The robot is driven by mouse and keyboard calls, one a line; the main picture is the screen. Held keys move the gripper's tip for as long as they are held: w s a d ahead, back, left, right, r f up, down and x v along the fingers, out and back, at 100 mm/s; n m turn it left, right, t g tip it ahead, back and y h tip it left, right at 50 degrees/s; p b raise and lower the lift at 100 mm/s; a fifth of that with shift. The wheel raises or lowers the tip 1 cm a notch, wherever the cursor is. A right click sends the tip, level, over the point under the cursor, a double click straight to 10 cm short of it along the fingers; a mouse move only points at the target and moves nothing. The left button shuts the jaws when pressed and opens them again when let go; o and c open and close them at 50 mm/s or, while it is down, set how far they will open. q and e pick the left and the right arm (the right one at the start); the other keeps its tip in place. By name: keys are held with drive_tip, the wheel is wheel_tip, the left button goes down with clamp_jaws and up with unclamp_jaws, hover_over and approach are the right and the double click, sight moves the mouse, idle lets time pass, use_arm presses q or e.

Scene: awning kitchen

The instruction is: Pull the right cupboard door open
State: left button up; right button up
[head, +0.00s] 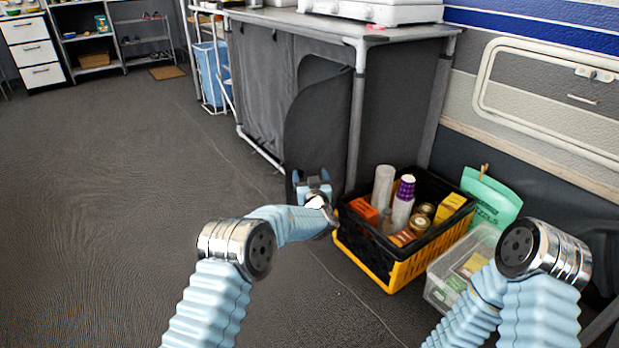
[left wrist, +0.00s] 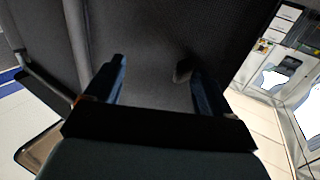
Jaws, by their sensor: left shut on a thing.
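The cupboard (head: 262,80) is a grey fabric unit with a pale metal frame under a counter. Its right door (head: 318,118) is a dark grey panel that stands partly open, bent outward from the front, with a dark gap above and behind it. My left gripper (head: 312,182) is at the door's lower outer part and is shut on the door. In the left wrist view the two fingers (left wrist: 155,80) reach up against the grey door panel (left wrist: 150,50). The exact spot of the grip is hard to see. My right gripper is not in view; only my right arm shows.
A black and yellow crate (head: 408,272) with bottles and boxes stands close to the right of my left gripper. A clear bin (head: 440,290) and a green bag (head: 490,200) are beside it. The floor (head: 120,180) to the left is free.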

use_arm(q)
drive_tip(key=shift+d+r, duration=0.2)
drive_tip(key=shift+d, duration=0.2)
drive_tip(key=shift+c, duration=0.4)
drive_tip(key=shift+s, duration=0.25)
drive_tip(key=shift+c, duration=0.5)
drive_tip(key=s, duration=0.4)
drive_tip(key=s+d, duration=0.1)
drive_tip(key=s, duration=0.3)
drive_tip(key=s+d+p, duration=0.1)
drive_tip(key=s, duration=0.4)
drive_tip(key=shift+f, duration=0.2)
drive_tip(key=shift+c, duration=1)
drive_tip(key=shift+s, duration=0.1)
drive_tip(key=shift+a+f, duration=0.1)
drive_tip(key=shift+a, duration=0.05)
